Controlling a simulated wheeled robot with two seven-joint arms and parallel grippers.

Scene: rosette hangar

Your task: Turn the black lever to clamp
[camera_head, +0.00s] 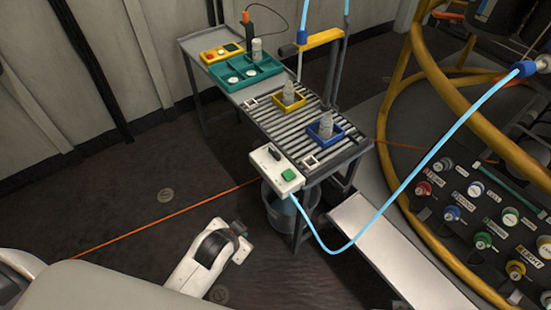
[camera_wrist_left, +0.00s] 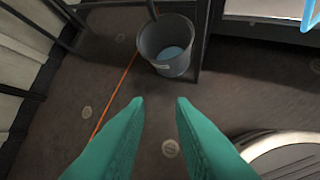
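The black lever (camera_head: 273,153) sits on top of a white box (camera_head: 272,172) with a green button (camera_head: 288,175), at the near end of the roller table. My left gripper (camera_wrist_left: 160,102) shows in the left wrist view with two green fingers apart and nothing between them. It points down over dark floor. In the head view my left arm (camera_head: 205,255) reaches in low at the bottom, left of and nearer than the table, clear of the white box. Its fingers cannot be made out there. The lever is not seen in the wrist view. My right gripper is not in view.
A bucket (camera_wrist_left: 166,47) stands under the table. The roller table (camera_head: 245,100) carries a green tray (camera_head: 262,73), a yellow tray (camera_head: 276,101) and a blue tray (camera_head: 340,127). A blue hose (camera_head: 415,165) loops past the box's right. Floor left of the table is free apart from an orange cable (camera_head: 165,220).

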